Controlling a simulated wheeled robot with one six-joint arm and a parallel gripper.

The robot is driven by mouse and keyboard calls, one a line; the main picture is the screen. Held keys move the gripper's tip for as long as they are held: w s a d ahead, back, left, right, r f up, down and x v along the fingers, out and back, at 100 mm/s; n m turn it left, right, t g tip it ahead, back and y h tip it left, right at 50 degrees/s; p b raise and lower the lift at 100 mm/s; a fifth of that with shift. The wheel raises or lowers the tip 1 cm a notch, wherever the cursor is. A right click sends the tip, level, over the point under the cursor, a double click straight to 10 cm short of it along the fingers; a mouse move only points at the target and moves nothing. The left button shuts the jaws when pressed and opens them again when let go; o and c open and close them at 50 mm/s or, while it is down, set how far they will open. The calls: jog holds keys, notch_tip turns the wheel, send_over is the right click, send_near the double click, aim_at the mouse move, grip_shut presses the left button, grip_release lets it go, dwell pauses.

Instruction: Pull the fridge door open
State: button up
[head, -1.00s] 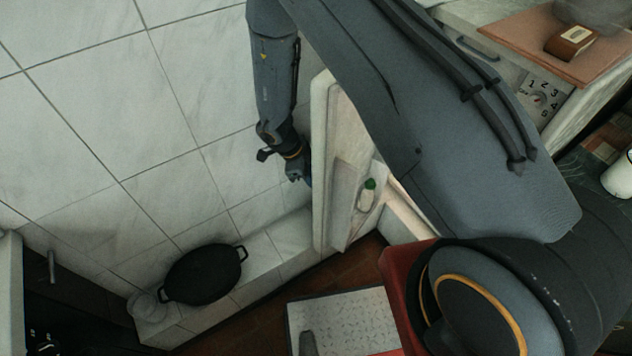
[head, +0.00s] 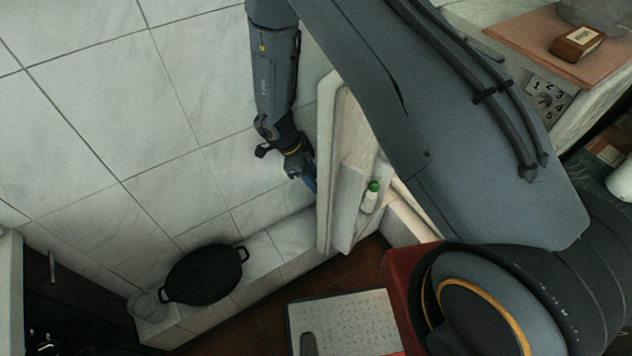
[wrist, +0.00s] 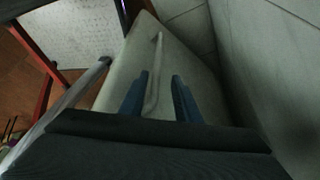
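The fridge door (head: 326,170) stands open in the head view, seen nearly edge-on, with a shelf on its inner side. A small bottle with a green cap (head: 370,197) stands on that shelf. My gripper (head: 309,184) is on the door's outer side, between the door and the tiled wall. In the wrist view, the door's pale outer face (wrist: 120,75) carries a long bar handle (wrist: 156,65). My gripper's two blue fingers (wrist: 160,97) are apart, with the handle between them, closer to the left finger. Contact with the handle cannot be told.
A black pot (head: 204,275) sits on a tiled ledge (head: 275,250) along the wall. A pale patterned board (head: 345,325) lies low at the bottom. A counter at upper right holds a brown box (head: 576,43) on a pinkish board (head: 520,38). Little room separates door and wall.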

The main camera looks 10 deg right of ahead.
jog(key=b+v, duration=0.1)
jog(key=v, duration=0.5)
